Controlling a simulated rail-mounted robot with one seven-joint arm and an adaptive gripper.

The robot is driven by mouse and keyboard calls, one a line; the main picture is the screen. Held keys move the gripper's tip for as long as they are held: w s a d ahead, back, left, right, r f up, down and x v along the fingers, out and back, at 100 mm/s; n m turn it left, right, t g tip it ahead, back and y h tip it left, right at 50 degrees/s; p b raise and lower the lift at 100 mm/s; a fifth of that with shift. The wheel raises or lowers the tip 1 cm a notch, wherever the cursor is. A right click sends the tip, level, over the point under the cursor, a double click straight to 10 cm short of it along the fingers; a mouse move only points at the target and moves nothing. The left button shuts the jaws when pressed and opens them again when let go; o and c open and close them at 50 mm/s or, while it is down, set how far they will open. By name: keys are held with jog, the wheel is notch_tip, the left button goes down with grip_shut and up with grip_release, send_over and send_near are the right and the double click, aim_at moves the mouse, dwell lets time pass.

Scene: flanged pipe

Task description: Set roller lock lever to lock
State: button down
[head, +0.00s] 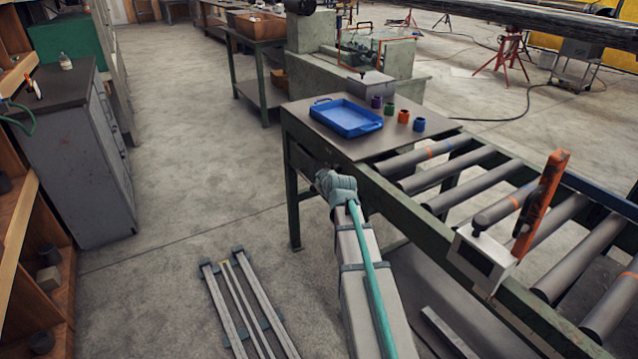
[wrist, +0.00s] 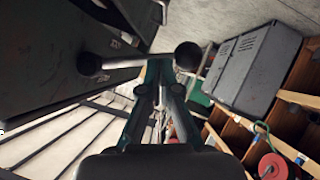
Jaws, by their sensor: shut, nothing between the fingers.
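A metal lever rod (wrist: 122,63) crosses the upper middle of the wrist view. It has a round black knob (wrist: 187,57) at its right end and a dark round piece (wrist: 89,64) at its left end, against the dark panel. My gripper (wrist: 159,68) is shut and empty, its tips at the rod near the knob. I cannot tell whether they touch it. Lock markings are not readable.
The roller table's top (head: 385,148) holds a blue tray (head: 346,117) and several small coloured cups. Along its side is a white box (head: 482,262) near an upright orange bar (head: 540,205). Metal rails (head: 245,305) lie on the floor.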

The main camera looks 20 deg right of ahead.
jog(key=shift+a+r, duration=0.1)
jog(key=w+a+r+p+v, duration=0.1)
jog(key=v, duration=1.1)
jog(key=shift+s+a+r, duration=0.2)
jog(key=shift+a+r, duration=0.1)
jog(key=shift+r, duration=0.25)
